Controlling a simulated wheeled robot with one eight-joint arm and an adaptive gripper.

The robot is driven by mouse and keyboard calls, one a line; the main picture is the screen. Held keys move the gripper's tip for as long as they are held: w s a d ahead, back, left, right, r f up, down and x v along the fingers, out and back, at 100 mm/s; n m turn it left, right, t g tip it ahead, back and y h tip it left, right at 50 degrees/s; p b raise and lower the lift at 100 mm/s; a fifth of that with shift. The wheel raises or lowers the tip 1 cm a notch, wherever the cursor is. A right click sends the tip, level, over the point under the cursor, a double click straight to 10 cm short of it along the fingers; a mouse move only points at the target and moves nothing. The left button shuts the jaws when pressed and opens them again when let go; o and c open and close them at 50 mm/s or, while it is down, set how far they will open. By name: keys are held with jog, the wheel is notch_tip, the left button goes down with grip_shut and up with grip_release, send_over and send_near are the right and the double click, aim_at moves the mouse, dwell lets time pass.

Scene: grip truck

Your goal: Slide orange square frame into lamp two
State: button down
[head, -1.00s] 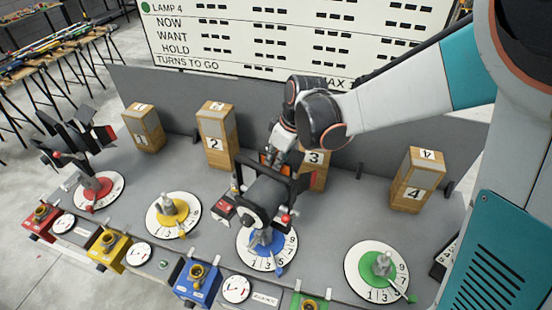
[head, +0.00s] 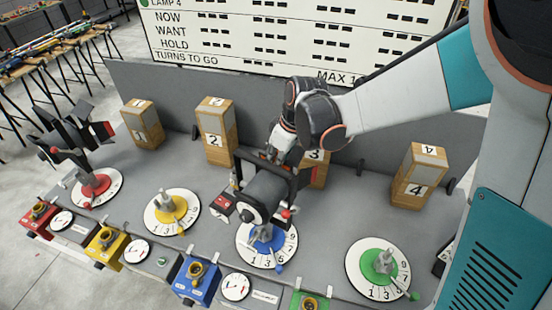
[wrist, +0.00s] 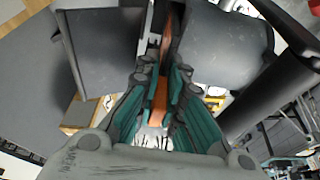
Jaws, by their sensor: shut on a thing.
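My gripper (head: 277,153) reaches down at the back of a black lamp (head: 265,196) on the blue dial. In the wrist view its teal-padded fingers (wrist: 160,85) are shut on a thin orange piece, the orange square frame (wrist: 160,102), seen edge-on. The frame's far end lies between dark lamp flaps (wrist: 228,45). How deep it sits in the lamp is hidden. In the head view the frame is hidden behind the lamp and gripper. I cannot read a number on this lamp.
Another black lamp (head: 72,150) stands on the red dial (head: 97,188). The yellow dial (head: 172,215) and green dial (head: 378,268) bear only grey posts. Numbered wooden blocks (head: 215,150) stand behind, before a grey panel. Coloured knob boxes line the front edge.

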jog(key=c, duration=1.3)
grip_release()
jog(key=shift+r, duration=0.1)
jog(key=shift+r+p, duration=2)
jog(key=shift+r, duration=0.9)
